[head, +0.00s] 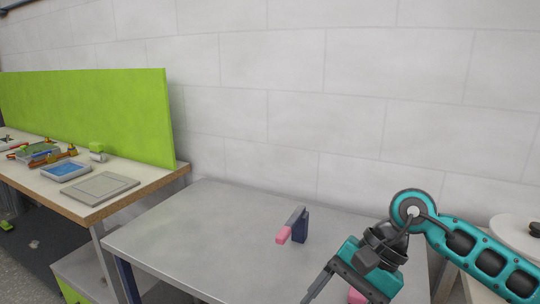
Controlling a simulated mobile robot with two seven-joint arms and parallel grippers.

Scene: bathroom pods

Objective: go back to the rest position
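My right gripper (333,298) comes in from the right at the bottom of the head view, over the grey table (190,240). One dark finger stands out at the left end of its palm, wide of the middle. The other finger is largely cut off by the picture's edge. A small pink thing (355,297) shows just below the palm, apart from the visible finger and mostly hidden. My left gripper is not in view.
A dark blue upright block with a grey bar and pink end (300,226) stands on the grey table. At left, a wooden table holds a grey tray (100,187), a blue tray (66,170) and small parts before a green panel (90,110). A white round plate (515,238) is at right.

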